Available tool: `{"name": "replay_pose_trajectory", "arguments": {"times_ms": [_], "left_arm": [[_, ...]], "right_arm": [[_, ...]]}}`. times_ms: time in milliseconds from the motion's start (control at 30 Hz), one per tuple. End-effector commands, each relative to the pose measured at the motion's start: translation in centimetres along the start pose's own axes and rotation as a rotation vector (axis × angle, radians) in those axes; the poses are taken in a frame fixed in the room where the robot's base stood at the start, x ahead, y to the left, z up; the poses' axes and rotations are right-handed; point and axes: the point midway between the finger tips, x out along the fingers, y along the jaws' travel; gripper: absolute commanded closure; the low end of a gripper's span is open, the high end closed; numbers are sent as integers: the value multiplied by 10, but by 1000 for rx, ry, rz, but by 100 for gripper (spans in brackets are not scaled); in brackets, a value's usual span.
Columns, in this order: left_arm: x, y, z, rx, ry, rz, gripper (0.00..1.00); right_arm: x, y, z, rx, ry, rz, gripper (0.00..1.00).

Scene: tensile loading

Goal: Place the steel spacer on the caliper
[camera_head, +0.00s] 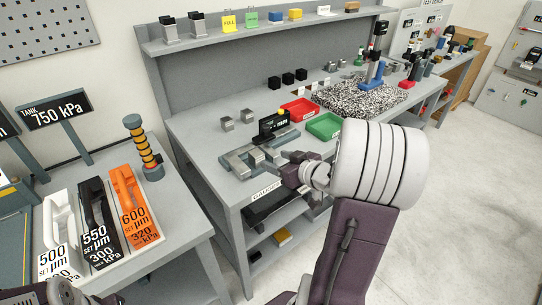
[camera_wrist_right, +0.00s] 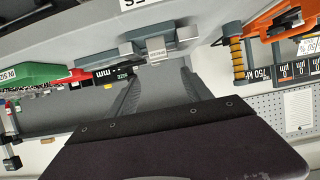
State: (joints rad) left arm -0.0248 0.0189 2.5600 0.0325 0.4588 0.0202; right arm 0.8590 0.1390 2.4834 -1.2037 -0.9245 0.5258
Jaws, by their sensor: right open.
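The caliper (camera_head: 237,166) lies near the front edge of the grey bench, with its dark display (camera_head: 273,123) behind it. In the right wrist view the caliper (camera_wrist_right: 188,34) is at the top middle. A small light-grey block with a label, seemingly the steel spacer (camera_wrist_right: 157,49), sits at the caliper jaws; it also seems to show in the head view (camera_head: 257,156). I cannot tell whether it touches both jaws. My right gripper (camera_head: 292,165) is beside the caliper, and its open fingers (camera_wrist_right: 160,88) have nothing between them.
Two grey cubes (camera_head: 227,123) stand behind the caliper. A red tray (camera_head: 300,110) and a green tray (camera_head: 324,126) are to its right, near my right arm. A speckled plate (camera_head: 365,97) with a stand is farther right. A "GAUGES" label (camera_head: 267,192) marks the front edge.

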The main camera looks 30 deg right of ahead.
Motion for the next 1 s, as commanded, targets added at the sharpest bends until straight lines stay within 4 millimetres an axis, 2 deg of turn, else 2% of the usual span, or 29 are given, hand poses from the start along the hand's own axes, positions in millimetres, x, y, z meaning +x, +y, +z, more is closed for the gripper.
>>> {"name": "replay_pose_trajectory", "arguments": {"times_ms": [267, 367, 400, 467, 533, 600, 700, 800, 833, 1000], "left_arm": [[0, 0, 0, 0, 0, 0, 64], [0, 0, 0, 0, 0, 0, 64], [0, 0, 0, 0, 0, 0, 64], [0, 0, 0, 0, 0, 0, 64], [0, 0, 0, 0, 0, 0, 64], [0, 0, 0, 0, 0, 0, 64], [0, 0, 0, 0, 0, 0, 64], [0, 0, 0, 0, 0, 0, 64], [0, 0, 0, 0, 0, 0, 64], [0, 0, 0, 0, 0, 0, 64]], "right_arm": [[3, 0, 3, -4, -19, 15, 42], [18, -4, 19, -16, -125, 95, 42], [23, -9, 32, -15, -202, 138, 42], [24, -24, 57, -6, -342, 185, 42], [15, -50, 89, 15, -514, 203, 42], [-4, -85, 121, 37, -694, 183, 42], [-39, -137, 157, 67, -920, 114, 42], [-63, -166, 172, 86, -1039, 61, 42], [-67, -170, 174, 88, -1057, 52, 42], [-72, -175, 176, 95, -1078, 45, 42]]}}
